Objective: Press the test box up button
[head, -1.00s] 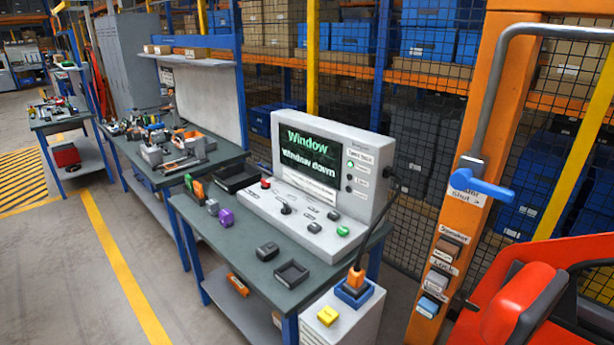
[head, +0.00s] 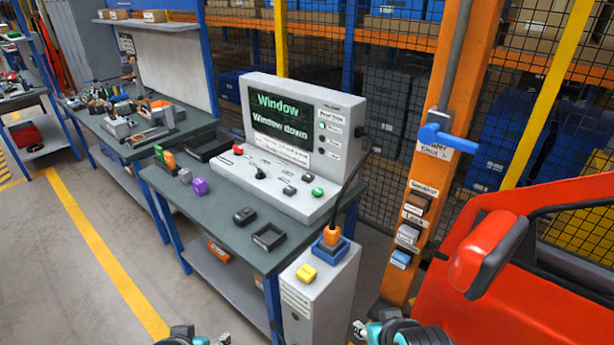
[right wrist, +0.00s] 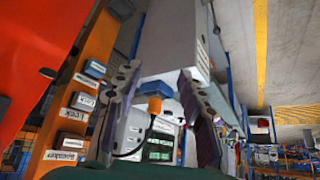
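The test box (head: 293,145) is a pale grey console on a dark green bench. Its screen reads "Window" and "Window down". Its sloped panel holds a red button (head: 238,149), a green button (head: 318,192), a small lever (head: 260,173) and several dark buttons (head: 289,190). The labels are too small to read, so I cannot tell which button is up. My right gripper (right wrist: 160,95) is open and empty, with its fingers apart, and the test box screen (right wrist: 158,149) shows beyond them. Only a sliver of my left arm's end (head: 195,338) shows at the bottom edge.
A white cabinet (head: 318,291) with a yellow button and an orange plug (head: 330,236) stands right of the bench. An orange post (head: 421,200) carries a blue handle (head: 447,138) and several switches. A red car door (head: 545,270) fills the right. Floor is clear at left.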

